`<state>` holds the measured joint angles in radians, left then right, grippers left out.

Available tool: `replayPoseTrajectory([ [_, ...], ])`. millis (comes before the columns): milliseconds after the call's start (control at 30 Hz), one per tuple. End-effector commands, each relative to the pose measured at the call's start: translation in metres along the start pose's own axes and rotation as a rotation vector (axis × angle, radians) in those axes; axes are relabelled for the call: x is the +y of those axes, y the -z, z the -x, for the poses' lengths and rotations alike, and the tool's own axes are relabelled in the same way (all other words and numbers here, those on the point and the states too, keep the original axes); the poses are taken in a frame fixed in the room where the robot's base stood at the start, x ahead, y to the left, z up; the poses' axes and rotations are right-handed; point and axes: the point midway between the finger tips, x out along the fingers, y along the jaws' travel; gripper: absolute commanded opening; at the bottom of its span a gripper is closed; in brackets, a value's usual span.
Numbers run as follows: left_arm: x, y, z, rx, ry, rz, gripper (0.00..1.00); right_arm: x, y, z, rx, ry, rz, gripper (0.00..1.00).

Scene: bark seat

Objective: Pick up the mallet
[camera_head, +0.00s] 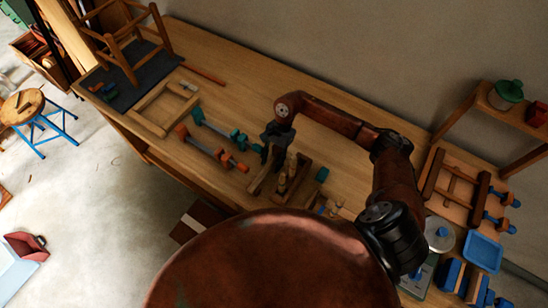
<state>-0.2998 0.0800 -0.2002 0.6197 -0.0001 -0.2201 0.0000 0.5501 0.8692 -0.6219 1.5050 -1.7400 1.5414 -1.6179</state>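My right gripper (268,157) points down over the middle of the workbench (335,161), at the end of my bent arm. Its fingers are dark and small, and I cannot tell whether they are open or shut. Just below and beside it is a wooden holder or tool group (283,182) with upright light-wood pieces and a dark wooden bar. The mallet cannot be clearly told apart there; it may be among these pieces or partly hidden by the gripper. My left gripper is not in view.
Orange and teal bar clamps (212,148) and a wooden frame (164,107) lie left of the gripper. An upturned stool frame (128,45) stands at the far left end. A blue tray (483,252) and another wooden frame (458,187) are at right. The back middle of the bench is clear.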

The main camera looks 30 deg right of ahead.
Motion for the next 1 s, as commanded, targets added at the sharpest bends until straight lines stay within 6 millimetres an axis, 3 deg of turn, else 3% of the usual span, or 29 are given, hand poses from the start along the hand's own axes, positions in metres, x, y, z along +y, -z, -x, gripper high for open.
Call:
replayPoseTrajectory([
  [67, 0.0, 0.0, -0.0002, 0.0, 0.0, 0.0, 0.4, 0.0, 0.0002, 0.0001, 0.0, 0.0, 0.0, 0.37],
  [600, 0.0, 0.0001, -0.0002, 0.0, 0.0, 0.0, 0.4, 0.0001, 0.0004, 0.0006, 0.001, 0.0, 0.0, 0.0],
  [1000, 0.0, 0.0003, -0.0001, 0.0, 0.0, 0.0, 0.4, -0.0005, 0.0001, 0.0014, 0.0, 0.001, 0.0, 0.0],
])
